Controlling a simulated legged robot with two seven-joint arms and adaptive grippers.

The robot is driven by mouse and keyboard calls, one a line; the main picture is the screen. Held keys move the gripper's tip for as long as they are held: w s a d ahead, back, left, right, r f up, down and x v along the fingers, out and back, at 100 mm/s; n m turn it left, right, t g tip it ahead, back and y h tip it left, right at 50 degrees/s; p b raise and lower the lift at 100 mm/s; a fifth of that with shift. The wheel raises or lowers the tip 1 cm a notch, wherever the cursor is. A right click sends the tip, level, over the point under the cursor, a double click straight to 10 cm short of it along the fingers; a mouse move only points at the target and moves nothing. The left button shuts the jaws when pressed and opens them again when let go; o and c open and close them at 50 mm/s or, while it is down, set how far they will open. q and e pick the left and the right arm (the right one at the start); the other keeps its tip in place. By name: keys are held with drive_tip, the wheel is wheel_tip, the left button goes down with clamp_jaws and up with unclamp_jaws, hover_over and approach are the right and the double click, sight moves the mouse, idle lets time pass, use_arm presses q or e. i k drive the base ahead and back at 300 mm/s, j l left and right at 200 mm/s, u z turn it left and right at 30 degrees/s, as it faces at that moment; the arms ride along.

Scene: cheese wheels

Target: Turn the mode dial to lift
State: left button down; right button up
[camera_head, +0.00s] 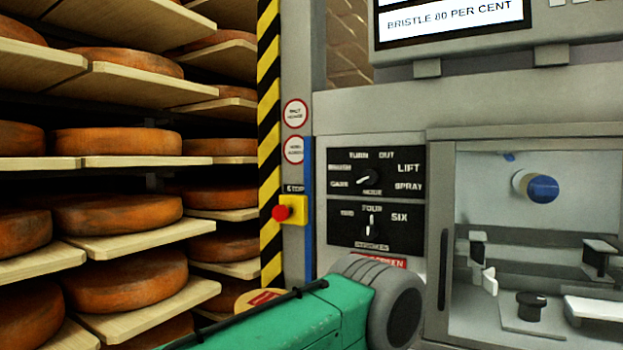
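The mode dial (368,180) sits on the upper black panel (414,158) of the grey machine. Its white pointer is turned to the lower left, towards the lowest label on the left side. The LIFT label (408,168) is at the dial's upper right, above SPRAY. Other labels, among them TURN and OUT, stand around the dial. A green arm link with a grey ribbed joint, which looks like mine, comes in from the bottom left and ends below the panels. No gripper fingers show in this view, and nothing touches the mode dial.
A second dial (371,226) is on the black panel below. A red stop button (282,212) on a yellow box is left of it. Shelves with orange cheese wheels (116,142) fill the left. A clear-fronted cabinet (540,137) is at the right, under a screen (452,20).

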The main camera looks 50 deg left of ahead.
sight(369, 177)
drive_tip(key=j+u, duration=0.15)
drive_tip(key=u, duration=1)
